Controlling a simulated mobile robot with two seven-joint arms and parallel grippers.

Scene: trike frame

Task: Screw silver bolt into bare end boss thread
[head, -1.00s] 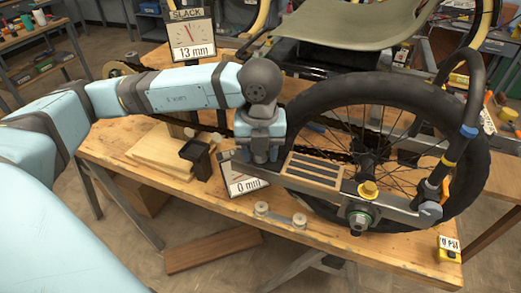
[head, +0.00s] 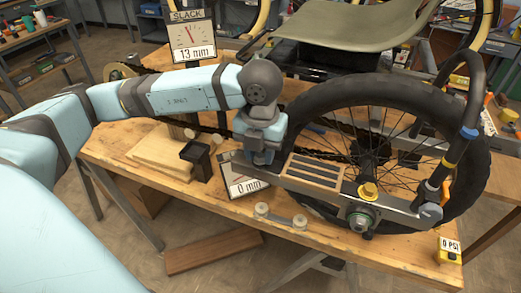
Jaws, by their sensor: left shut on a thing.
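My left gripper (head: 262,157) points down at the left end of the grey metal frame bar (head: 300,187), in front of the big black wheel (head: 325,97). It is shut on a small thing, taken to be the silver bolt. The bolt and the end boss thread are hidden behind the fingers and wrist, so I cannot tell how far the bolt sits in the thread. The bar's right end carries a yellow cap (head: 368,190) and a hub nut (head: 361,221). My right gripper is not in view.
A "0 mm" dial card (head: 243,184) stands right beside the gripper. A black open box (head: 196,158) and wooden boards (head: 163,150) lie to its left. A link with two round ends (head: 281,217) lies in front on the wooden bench (head: 225,211). A "13 mm" slack gauge (head: 192,38) stands behind.

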